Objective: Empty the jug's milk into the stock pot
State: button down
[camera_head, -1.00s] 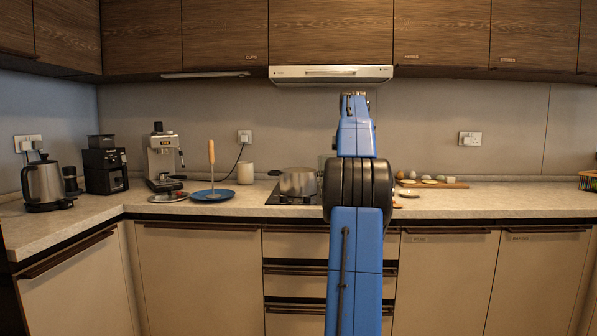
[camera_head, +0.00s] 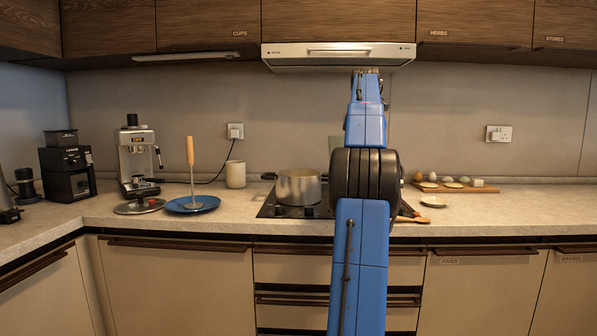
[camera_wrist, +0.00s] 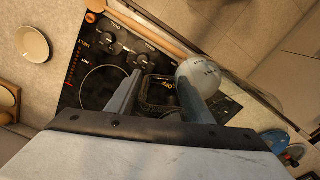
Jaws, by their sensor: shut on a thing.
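The stock pot (camera_head: 299,187) is a shiny metal pot standing upright on the black hob in the head view. My gripper (camera_wrist: 160,80) shows from behind in the wrist view, above the hob, its fingers spaced apart around what it holds. A pale round thing with small lettering (camera_wrist: 198,74) is by the right fingertip; I take it for the jug, but its shape and any milk are unclear. In the head view my blue arm hides the gripper and most of what it holds. The pot's inside is not visible.
The hob (camera_head: 275,210) has knobs along one edge. A blue plate (camera_head: 192,204) and a white cup (camera_head: 235,174) are left of the pot. A small dish (camera_head: 433,202) and a board with eggs (camera_head: 455,187) are to the right. The range hood (camera_head: 338,56) hangs overhead.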

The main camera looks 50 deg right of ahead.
aim_at(294, 187)
jog(key=i+l, duration=0.2)
jog(key=l, duration=0.15)
jog(key=i+l, duration=0.45)
jog(key=l, duration=0.25)
